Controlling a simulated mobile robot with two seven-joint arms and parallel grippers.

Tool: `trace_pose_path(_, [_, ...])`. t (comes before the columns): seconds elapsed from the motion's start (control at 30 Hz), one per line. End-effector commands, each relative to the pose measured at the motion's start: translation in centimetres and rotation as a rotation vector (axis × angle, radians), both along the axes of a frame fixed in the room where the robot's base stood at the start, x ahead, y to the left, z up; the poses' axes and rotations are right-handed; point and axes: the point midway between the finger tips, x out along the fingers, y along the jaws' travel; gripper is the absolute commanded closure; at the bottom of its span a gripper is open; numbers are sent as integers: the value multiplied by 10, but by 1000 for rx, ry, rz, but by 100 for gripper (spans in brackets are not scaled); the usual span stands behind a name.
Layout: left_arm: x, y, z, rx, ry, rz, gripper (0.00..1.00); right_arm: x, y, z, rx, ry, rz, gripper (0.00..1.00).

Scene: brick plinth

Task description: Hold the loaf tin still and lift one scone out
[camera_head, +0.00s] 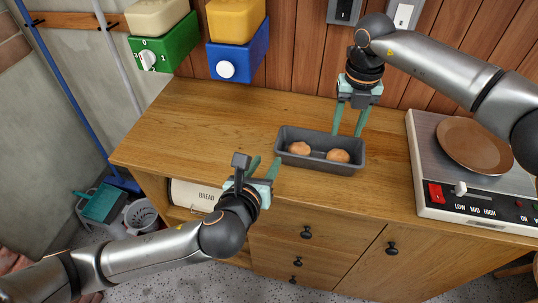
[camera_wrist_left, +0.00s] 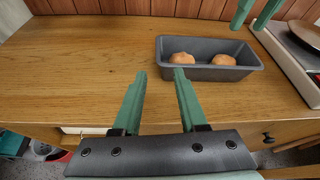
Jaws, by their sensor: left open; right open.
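The dark grey loaf tin (camera_head: 320,165) stands on the wooden counter, and it also shows in the left wrist view (camera_wrist_left: 210,74). Two brown scones lie in it, a left scone (camera_head: 299,148) and a right scone (camera_head: 338,156). My left gripper (camera_head: 264,167) is open and empty, just left of the tin's near left corner, with a small gap in the left wrist view. My right gripper (camera_head: 350,119) is open and points down at the tin's far wall, above the right half. I cannot tell whether its fingertips touch the tin.
A hotplate with a brown plate (camera_head: 473,145) stands to the right of the tin. Green (camera_head: 164,45) and blue (camera_head: 239,55) dispensers hang on the back wall. A bread bin (camera_head: 193,194) sits below the counter. The counter left of the tin (camera_head: 200,120) is clear.

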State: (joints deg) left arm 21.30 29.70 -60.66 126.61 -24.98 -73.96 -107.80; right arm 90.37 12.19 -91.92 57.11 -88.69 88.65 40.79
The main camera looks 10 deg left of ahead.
Motion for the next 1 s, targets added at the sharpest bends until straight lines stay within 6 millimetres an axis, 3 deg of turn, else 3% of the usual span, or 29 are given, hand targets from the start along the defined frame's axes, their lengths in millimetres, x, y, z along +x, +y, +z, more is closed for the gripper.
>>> trace_pose_path(0.6, [91, -11, -37, 1, -1, 3, 58, 0, 0, 0, 0, 0, 0, 50])
trace_pose_path(1.0, [111, -14, -46, -1, 0, 0, 58, 0, 0, 0, 0, 0, 0, 50])
